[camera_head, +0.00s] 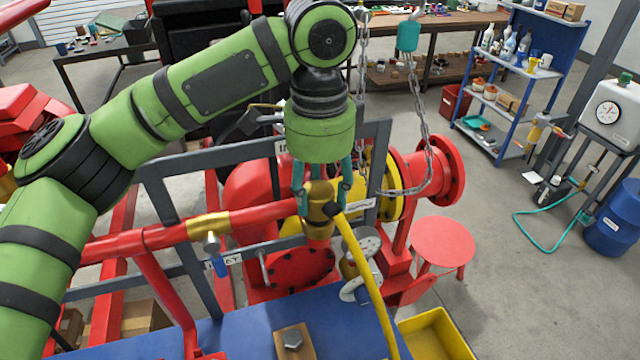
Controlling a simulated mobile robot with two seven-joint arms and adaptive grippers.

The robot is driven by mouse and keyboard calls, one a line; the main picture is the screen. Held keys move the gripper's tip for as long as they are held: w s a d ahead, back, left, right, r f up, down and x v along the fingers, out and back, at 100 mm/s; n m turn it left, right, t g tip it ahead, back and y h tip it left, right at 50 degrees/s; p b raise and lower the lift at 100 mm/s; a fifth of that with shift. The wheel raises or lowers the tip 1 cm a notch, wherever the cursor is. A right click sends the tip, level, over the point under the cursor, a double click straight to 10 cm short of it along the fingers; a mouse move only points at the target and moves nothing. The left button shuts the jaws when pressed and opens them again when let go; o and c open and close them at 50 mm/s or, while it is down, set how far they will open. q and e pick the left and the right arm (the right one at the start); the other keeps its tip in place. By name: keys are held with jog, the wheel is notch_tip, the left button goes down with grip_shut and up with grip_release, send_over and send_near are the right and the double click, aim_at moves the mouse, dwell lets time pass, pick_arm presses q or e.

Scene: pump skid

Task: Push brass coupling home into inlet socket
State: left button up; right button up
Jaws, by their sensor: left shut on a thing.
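My left gripper (322,187) points down from the green arm with its teal fingers shut on the brass coupling (319,205). A yellow hose (362,270) runs from the coupling down to the front right. The coupling sits upright at the right end of the red horizontal pipe, above a lower brass part (319,232). I cannot tell which part is the inlet socket, or whether the coupling is fully seated. My right gripper does not show.
A grey frame (160,205) stands around the red pump. A brass valve with a blue handle (210,228) is on the red pipe (265,214). A blue bench top (240,325) with a wooden block lies in front. A chain (425,120) hangs behind. A yellow tray (432,335) is front right.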

pick_arm(q)
jog(key=shift+f, duration=0.7)
jog(key=o, duration=1.4)
jog(key=shift+c, duration=0.2)
notch_tip(320, 180, up, 12)
